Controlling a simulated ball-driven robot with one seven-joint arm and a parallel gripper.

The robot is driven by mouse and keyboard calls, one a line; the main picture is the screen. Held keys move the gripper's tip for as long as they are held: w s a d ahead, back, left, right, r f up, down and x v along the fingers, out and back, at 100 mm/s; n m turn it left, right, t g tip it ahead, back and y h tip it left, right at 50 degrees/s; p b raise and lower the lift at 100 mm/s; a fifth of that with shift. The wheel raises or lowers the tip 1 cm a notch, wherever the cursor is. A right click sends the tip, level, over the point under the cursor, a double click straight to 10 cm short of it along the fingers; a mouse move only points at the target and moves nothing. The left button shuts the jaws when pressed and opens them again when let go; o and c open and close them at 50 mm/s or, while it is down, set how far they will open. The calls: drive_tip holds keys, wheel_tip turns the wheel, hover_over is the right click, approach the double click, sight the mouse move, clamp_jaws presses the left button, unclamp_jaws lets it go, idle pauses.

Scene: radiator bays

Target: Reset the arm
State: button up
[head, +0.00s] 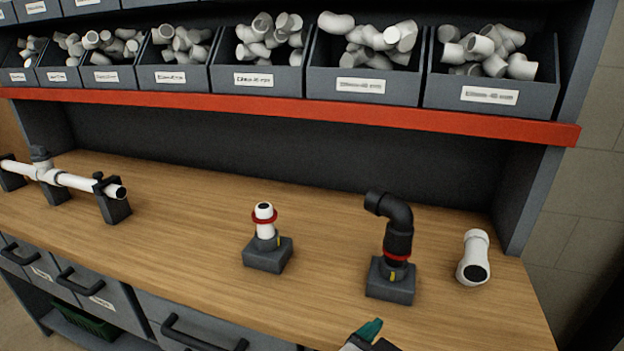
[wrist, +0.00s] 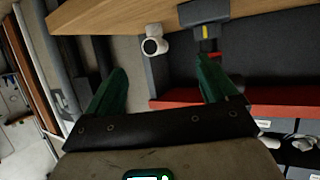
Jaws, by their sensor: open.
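My gripper (wrist: 163,66) is open and empty in the wrist view, its two green fingers spread apart. In the head view only one green fingertip and a dark part of my gripper (head: 369,332) show at the bottom edge, in front of the bench and below the black elbow's stand. The rest of my arm is out of that view. Nothing is between the fingers that I can see touching them; a white elbow fitting (wrist: 154,44) appears beyond them, on the bench.
The wooden bench (head: 180,220) carries a white fitting on a stand (head: 266,254), a black elbow (head: 397,225) on another stand, a loose white elbow (head: 474,258) and a white pipe (head: 75,181) in holders. Bins (head: 257,80) line a red-edged shelf (head: 300,108) above.

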drive_tip(key=s+d+f+n+g+y, duration=0.2)
drive_tip(key=s+d+f+g, duration=0.1)
drive_tip(key=s+d+f, duration=0.4)
drive_tip(key=s+d+f+n+g+y, duration=0.2)
drive_tip(key=d+f+g, duration=0.15)
drive_tip(key=f, duration=0.55)
drive_tip(key=s+d+f+n+g+y, duration=0.1)
drive_tip(key=s+d+f+n+y, duration=0.1)
drive_tip(key=s+f, duration=0.2)
drive_tip(key=s+d+f+n+g+y, duration=0.1)
drive_tip(key=s+f, duration=0.3)
drive_tip(key=s, duration=0.6)
drive_tip(key=shift+s+d+f+n+g+y, duration=0.15)
drive_tip(key=shift+s+d+n+g+y, duration=0.25)
drive_tip(key=shift+d+y, duration=0.4)
